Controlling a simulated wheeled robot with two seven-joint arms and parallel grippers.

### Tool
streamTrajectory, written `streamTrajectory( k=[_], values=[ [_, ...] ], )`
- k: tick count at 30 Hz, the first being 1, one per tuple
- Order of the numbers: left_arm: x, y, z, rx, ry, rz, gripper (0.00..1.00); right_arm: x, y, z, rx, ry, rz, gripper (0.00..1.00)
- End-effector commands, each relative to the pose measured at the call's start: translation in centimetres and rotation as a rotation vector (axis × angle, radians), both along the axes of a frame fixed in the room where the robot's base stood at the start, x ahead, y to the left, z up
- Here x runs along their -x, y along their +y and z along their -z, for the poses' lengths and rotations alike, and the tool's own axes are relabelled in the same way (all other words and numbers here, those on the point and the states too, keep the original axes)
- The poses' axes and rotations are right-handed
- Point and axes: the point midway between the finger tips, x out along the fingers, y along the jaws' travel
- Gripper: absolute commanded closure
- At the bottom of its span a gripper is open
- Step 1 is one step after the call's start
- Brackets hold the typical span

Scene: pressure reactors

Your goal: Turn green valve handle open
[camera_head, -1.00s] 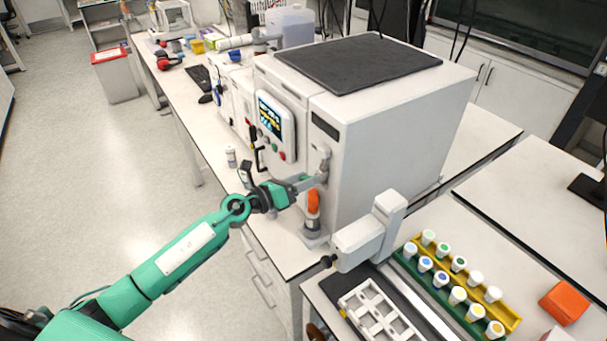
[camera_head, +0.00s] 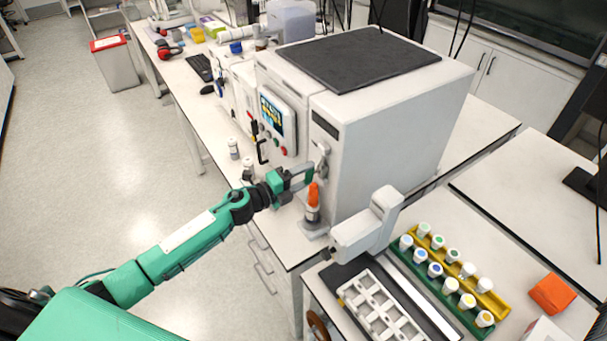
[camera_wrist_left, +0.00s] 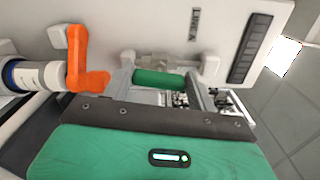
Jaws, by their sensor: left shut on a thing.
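The green valve handle (camera_wrist_left: 158,78) is a short green cylinder, seen in the left wrist view between the two grey fingers of my left gripper (camera_wrist_left: 160,85). The gripper is shut on it. In the head view my left gripper (camera_head: 303,178) reaches the front right side of the white reactor cabinet (camera_head: 385,130), and its fingers mostly hide the green handle. A grey metal lever piece (camera_head: 321,160) is just above the fingers on the cabinet. My right gripper is not in view.
An orange valve handle (camera_head: 313,195) on a grey and white fitting stands close below my left gripper; it also shows in the wrist view (camera_wrist_left: 82,62). A white instrument (camera_head: 365,228) and a vial rack (camera_head: 440,270) are to the right. Small bottles (camera_head: 233,148) stand left.

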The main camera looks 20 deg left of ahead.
Motion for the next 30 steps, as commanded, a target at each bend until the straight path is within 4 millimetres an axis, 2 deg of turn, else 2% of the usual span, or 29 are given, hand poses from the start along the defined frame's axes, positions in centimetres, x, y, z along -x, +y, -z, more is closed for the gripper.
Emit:
streamTrajectory(
  k=[10,26,27,30],
  values=[
    [-0.02,0.05,0.13,0.11,0.087,-0.001,0.65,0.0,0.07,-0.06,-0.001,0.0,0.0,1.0],
    [-0.02,0.04,0.16,0.13,0.103,-0.001,0.65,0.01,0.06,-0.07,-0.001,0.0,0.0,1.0],
    [-0.01,0.05,0.16,0.13,0.103,-0.001,0.4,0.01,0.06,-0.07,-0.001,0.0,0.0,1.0],
    [-0.01,0.03,0.15,0.13,0.102,-0.001,0.2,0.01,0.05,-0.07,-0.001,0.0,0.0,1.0]
  ],
)
